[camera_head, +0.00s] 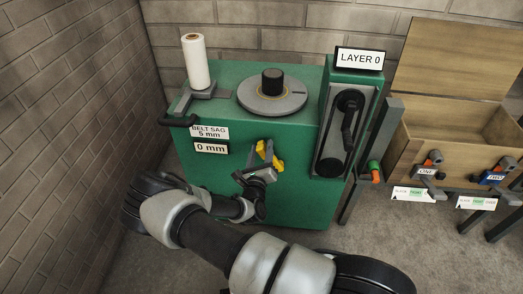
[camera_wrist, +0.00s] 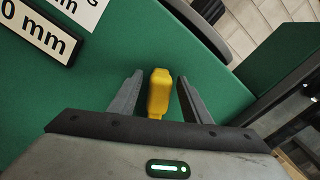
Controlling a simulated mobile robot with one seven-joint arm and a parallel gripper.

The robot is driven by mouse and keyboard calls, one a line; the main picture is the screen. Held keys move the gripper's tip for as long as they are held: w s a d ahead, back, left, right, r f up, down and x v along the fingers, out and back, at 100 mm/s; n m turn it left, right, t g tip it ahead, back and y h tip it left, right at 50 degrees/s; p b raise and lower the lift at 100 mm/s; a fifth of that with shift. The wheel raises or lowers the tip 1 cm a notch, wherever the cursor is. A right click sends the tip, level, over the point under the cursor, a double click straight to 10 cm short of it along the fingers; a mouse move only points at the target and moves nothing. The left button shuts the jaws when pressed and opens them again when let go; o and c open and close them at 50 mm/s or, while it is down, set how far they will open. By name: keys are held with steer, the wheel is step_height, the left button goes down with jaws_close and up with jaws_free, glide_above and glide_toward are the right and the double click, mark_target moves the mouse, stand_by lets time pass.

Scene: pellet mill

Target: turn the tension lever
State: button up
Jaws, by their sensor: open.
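A yellow handle (camera_head: 278,163), which looks like the tension lever, is on the front face of the green machine (camera_head: 300,195). My gripper (camera_head: 266,157) is in front of it and hides part of it in the head view. In the wrist view the yellow handle (camera_wrist: 160,92) stands between the two fingers of my gripper (camera_wrist: 160,76). The fingers are open, with a gap showing on each side of the handle. No label names the lever, and its mount is hidden.
Signs reading "BELT SAG 5 mm" (camera_head: 209,132) and "0 mm" (camera_head: 211,147) are left of the handle. A black-gripped bar (camera_head: 178,121) juts out at the machine's left edge. A belt drive (camera_head: 347,130) is at right, beside a wooden bin (camera_head: 440,135). A brick wall stands close at left.

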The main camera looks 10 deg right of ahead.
jaws_close()
steer(key=shift+d+r+p, duration=0.1)
steer(key=shift+r+p, duration=0.1)
steer(key=shift+p, duration=0.15)
steer(key=d+m+p, duration=0.1)
steer(key=d+r+p, duration=0.1)
steer(key=p, duration=0.1)
steer(key=s+m+p, duration=0.1)
steer(key=shift+d+r+m, duration=0.25)
steer(key=shift+d+m, duration=0.05)
steer(key=shift+d, duration=0.1)
steer(key=shift+s+d+f+m+p, duration=0.15)
steer(key=shift+s+d+m+p, duration=0.1)
steer(key=shift+d+m+p, duration=0.4)
jaws_free()
steer(key=shift+a, duration=0.1)
steer(key=p+v, duration=0.1)
steer(key=v, duration=1.6)
steer(key=shift+s, duration=0.2)
